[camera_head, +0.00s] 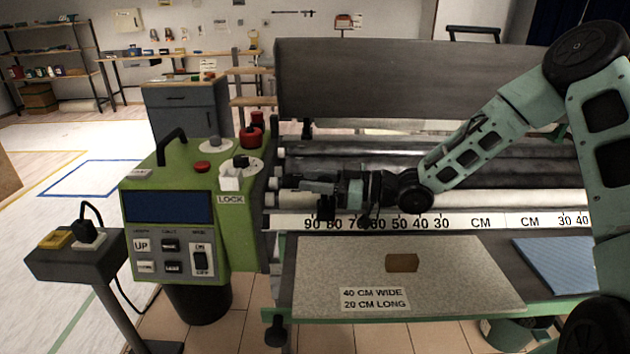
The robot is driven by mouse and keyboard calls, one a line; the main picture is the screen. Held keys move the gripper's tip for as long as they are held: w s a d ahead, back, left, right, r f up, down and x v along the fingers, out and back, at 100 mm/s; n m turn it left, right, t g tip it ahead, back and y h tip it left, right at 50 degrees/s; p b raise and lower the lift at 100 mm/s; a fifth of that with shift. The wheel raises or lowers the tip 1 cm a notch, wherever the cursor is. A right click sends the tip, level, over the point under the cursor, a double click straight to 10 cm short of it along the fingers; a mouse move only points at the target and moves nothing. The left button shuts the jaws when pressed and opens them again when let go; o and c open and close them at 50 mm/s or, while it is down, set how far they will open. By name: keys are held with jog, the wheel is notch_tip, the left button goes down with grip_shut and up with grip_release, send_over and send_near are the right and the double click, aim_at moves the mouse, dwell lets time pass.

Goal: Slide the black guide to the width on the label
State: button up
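The label (373,299) on the speckled sheet reads "40 CM WIDE 20 CM LONG". The ruler strip (470,222) runs along the front of the machine, with numbers from 90 down to 30 on its left part. A small dark piece (366,221) shows at the strip near the 70 and 60 marks; it may be the black guide, but I cannot tell it clearly from my gripper. My gripper (350,197) is at the rollers, just above this part of the strip. Its fingers blend with the dark parts, so their opening and any contact are unclear.
The green control box (240,235) with a LOCK label and red knobs stands left of the rollers. The speckled sheet (450,270) bears a brown block (402,263). A blue ribbed sheet (553,262) lies at right. A grey panel (400,80) rises behind.

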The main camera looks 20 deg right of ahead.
grip_shut()
jog(key=w+p+v, duration=0.1)
jog(key=v, duration=0.5)
jog(key=w+d+p+v, duration=0.1)
jog(key=p+v, duration=0.1)
jog(key=v, duration=0.5)
jog(key=w+d+p+v, duration=0.1)
jog(key=v, duration=0.5)
jog(key=shift+d, duration=0.25)
jog(key=o, duration=1)
grip_release()
jog(key=b+v, duration=0.1)
jog(key=v, duration=1.6)
jog(key=shift+s+d+r, duration=0.1)
jog(key=shift+d+r, duration=0.05)
jog(key=shift+d, duration=0.05)
